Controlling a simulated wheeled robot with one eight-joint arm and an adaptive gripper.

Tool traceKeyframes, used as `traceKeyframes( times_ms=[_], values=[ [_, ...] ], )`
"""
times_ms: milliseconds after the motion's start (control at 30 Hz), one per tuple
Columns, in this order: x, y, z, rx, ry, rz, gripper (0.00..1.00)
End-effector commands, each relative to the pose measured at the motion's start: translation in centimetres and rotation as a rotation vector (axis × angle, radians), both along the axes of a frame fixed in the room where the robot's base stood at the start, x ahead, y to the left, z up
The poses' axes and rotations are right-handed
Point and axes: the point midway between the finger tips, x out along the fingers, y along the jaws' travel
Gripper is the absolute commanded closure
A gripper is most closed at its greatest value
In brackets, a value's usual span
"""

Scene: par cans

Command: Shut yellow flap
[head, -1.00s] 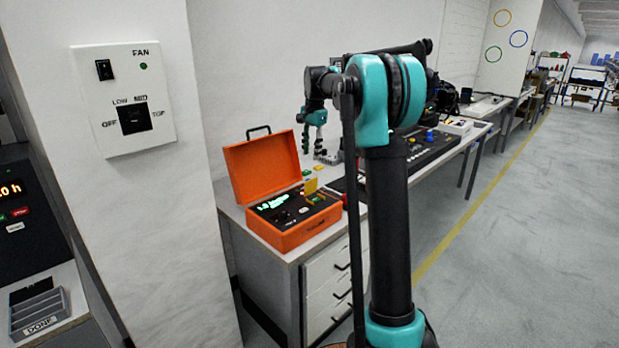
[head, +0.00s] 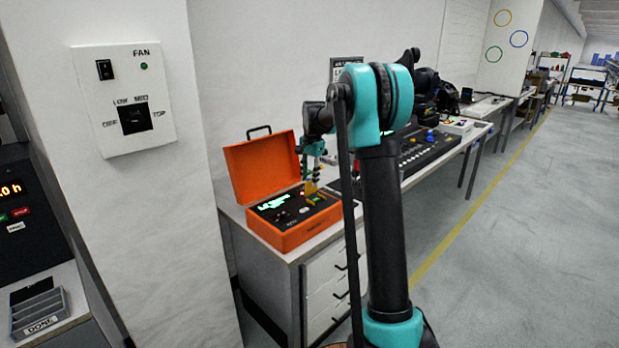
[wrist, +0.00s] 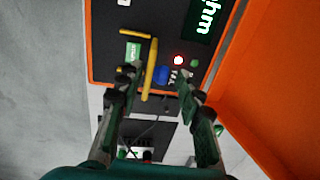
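The yellow flap (head: 311,187) stands upright on the panel of the open orange case (head: 283,238). In the wrist view the flap (wrist: 150,70) shows edge-on as a narrow yellow strip, with a green label to its left and a blue button to its right. My gripper (wrist: 158,83) is open, its two fingertips apart on either side of the flap and the blue button. In the head view my gripper (head: 311,178) is over the right part of the case, close to the flap. I cannot tell whether a finger touches the flap.
The case's orange lid (head: 262,168) stands open at the back; it also rises along the right side of the wrist view (wrist: 275,80). A lit red button (wrist: 178,60) and a green display (wrist: 207,18) are on the panel. A black mixer board (head: 425,148) lies on the bench beyond.

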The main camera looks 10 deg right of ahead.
Motion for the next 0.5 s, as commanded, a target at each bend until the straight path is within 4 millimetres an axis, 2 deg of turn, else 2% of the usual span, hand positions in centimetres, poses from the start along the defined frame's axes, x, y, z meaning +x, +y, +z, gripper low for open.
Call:
traceKeyframes(
  times_ms=[33,300,500],
  values=[
    [0.0,0.0,0.01,0.0,0.0,0.0,0.68],
    [0.0,-0.01,0.02,0.0,0.0,0.0,1.0],
    [0.0,-0.02,0.03,0.001,-0.001,0.0,1.0]
  ],
)
